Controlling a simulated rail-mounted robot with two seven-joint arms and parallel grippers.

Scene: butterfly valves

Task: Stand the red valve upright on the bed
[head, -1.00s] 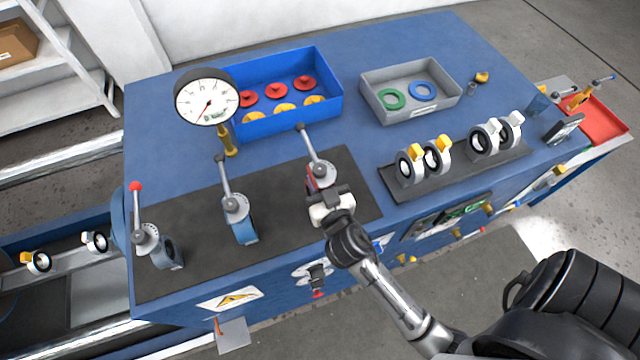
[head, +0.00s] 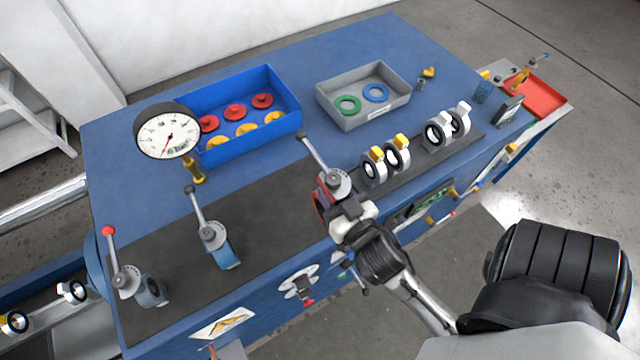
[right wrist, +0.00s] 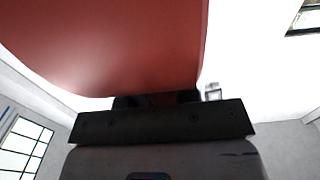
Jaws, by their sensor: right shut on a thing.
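The red valve (head: 322,204) has a grey top and a long grey lever reaching up and left. My right gripper (head: 345,212) is shut on it near the front edge of the bench, at the right end of the black mat (head: 270,220). The gripper hides much of the valve's body, and I cannot tell whether it touches the mat. In the right wrist view the red body (right wrist: 110,45) fills the upper left, against the dark gripper (right wrist: 160,103). My left gripper is not in view.
A blue valve (head: 222,248) and a grey-blue valve (head: 148,290) with a red-tipped lever stand on the mat. A gauge (head: 168,135), blue bin (head: 235,150) and grey tray (head: 352,118) stand behind. A rack of rings (head: 395,160) is close on the right.

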